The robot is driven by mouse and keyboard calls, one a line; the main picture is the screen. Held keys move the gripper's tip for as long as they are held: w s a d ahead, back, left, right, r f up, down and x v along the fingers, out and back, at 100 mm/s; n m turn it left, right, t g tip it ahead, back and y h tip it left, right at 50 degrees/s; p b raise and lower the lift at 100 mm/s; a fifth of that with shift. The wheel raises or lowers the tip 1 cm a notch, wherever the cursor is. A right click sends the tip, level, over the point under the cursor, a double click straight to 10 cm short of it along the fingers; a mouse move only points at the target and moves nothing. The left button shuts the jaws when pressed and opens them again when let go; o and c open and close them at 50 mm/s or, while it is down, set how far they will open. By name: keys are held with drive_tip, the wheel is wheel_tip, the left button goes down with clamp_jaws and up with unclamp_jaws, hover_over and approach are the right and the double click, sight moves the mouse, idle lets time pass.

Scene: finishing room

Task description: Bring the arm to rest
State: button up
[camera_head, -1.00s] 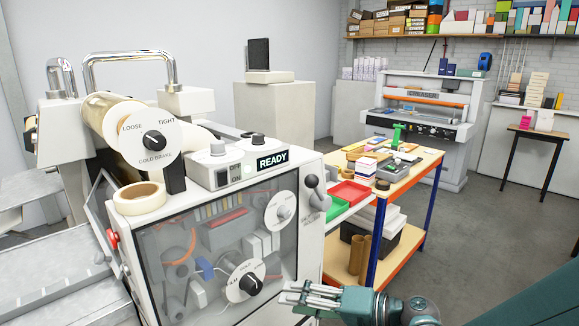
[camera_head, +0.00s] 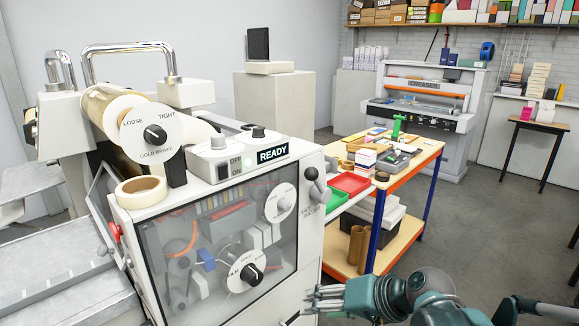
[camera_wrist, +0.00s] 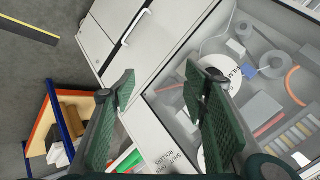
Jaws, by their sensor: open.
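My gripper (camera_head: 322,298) is at the lower middle of the head view, just in front of the right end of the foiling machine (camera_head: 318,235). In the wrist view my gripper (camera_wrist: 160,90) shows two green-padded fingers spread apart, with nothing between them. Beyond the fingers are the machine's white side and its clear front window (camera_wrist: 240,60). My teal arm reaches in from the lower right of the head view. I cannot tell the exact gap between the fingertips and the machine.
A workbench (camera_head: 408,165) with blue legs, red and green trays and small items stands right of the machine. A creaser (camera_head: 425,105) stands behind it. A small dark-legged table (camera_head: 540,124) is at the far right. Grey floor (camera_head: 480,215) is open at the right.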

drive_tip(key=s+d+r+h, duration=0.3)
drive_tip(key=s+d, duration=0.2)
drive_tip(key=d, duration=0.1)
drive_tip(key=s+d+r+n+t+h+p, duration=0.1)
drive_tip(key=s+d+r+h, duration=0.2)
drive_tip(key=d, duration=0.4)
drive_tip(key=shift+s+d+r+h, duration=0.25)
drive_tip(key=shift+s+h, duration=0.25)
drive_tip(key=shift+s, duration=0.35)
drive_tip(key=shift+c, duration=0.3)
idle(1.1)
